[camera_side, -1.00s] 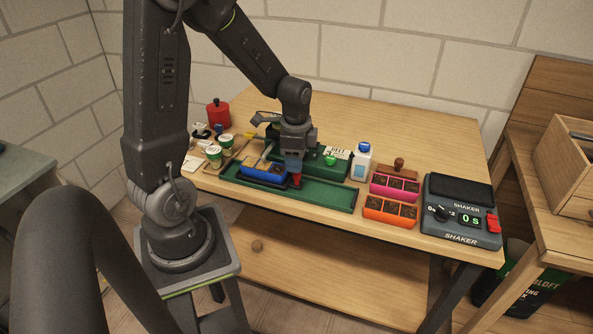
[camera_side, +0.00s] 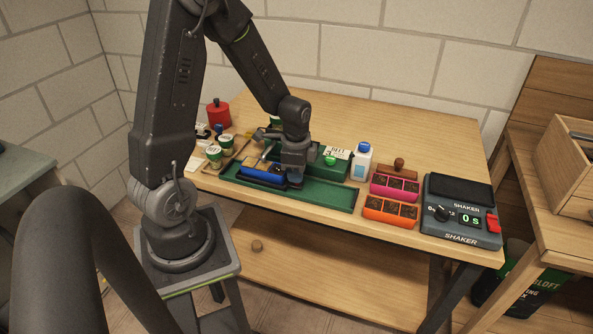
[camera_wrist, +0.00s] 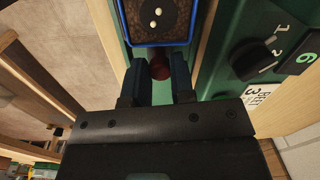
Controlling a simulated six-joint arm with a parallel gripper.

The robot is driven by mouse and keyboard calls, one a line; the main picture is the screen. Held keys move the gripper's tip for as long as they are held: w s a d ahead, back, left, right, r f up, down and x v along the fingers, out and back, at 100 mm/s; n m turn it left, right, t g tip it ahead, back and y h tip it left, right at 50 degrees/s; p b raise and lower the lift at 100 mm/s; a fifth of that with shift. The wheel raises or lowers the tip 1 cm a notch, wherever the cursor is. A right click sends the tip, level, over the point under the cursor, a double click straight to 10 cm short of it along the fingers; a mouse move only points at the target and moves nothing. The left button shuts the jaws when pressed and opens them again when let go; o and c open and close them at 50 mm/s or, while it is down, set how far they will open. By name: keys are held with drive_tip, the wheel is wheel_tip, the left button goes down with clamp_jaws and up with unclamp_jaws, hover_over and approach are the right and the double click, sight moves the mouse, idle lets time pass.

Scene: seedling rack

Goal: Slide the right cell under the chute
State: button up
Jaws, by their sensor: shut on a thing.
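The blue tray of cells (camera_side: 262,175) lies in the long green track (camera_side: 325,193) in the side view, towards its left part. My gripper (camera_side: 295,184) is low at the tray's right end. In the wrist view, my gripper (camera_wrist: 157,75) is shut on a dark red knob (camera_wrist: 160,68) beside the tray. The near blue-rimmed cell (camera_wrist: 160,20) shows dark soil with pale seeds on it. A pale slanted chute (camera_side: 266,152) seems to stand over the tray; its exact outlet is too small to tell.
The green seeder body (camera_side: 325,172) stands behind the track, with a dial (camera_wrist: 255,58) on it. A pink tray (camera_side: 394,187), an orange tray (camera_side: 390,211), a white bottle (camera_side: 361,162) and the shaker (camera_side: 462,212) stand to the right. The track's right part is clear.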

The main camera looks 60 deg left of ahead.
clamp_jaws()
drive_tip(key=shift+s+a, duration=1.55)
drive_tip(key=shift+a, duration=0.05)
drive_tip(key=o, duration=0.6)
unclamp_jaws()
drive_tip(key=shift+r, duration=0.15)
drive_tip(key=r, duration=1.3)
drive_tip(key=shift+s+d+r, duration=0.15)
drive_tip(key=shift+d+r, duration=0.15)
